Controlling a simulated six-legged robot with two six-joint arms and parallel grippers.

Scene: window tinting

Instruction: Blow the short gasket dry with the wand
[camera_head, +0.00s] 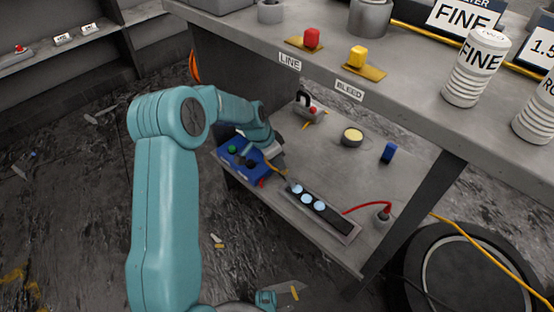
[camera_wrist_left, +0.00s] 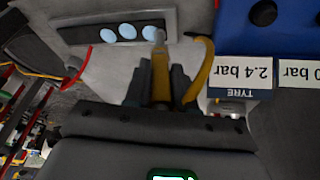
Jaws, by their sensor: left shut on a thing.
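The short gasket appears to be the dark strip (camera_head: 331,213) in a shallow grey tray (camera_head: 346,229) on the lower shelf. Three pale blue wet-looking spots lie along it. It also shows at the top of the left wrist view (camera_wrist_left: 75,35). My left gripper (camera_head: 281,168) is just beyond the tray's left end in the head view. In the left wrist view its fingers (camera_wrist_left: 158,90) are shut on the yellow wand (camera_wrist_left: 160,72). The wand's grey tip points at one end of the strip, near a spot; I cannot tell whether it touches.
A blue box (camera_head: 262,178) with knobs stands beside my left gripper. A red hose (camera_head: 365,205) runs from the tray to a grey fitting (camera_head: 382,217). A round yellow-topped tin (camera_head: 352,137) and a blue block (camera_head: 389,153) stand behind. The upper bench (camera_head: 410,105) overhangs the shelf.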

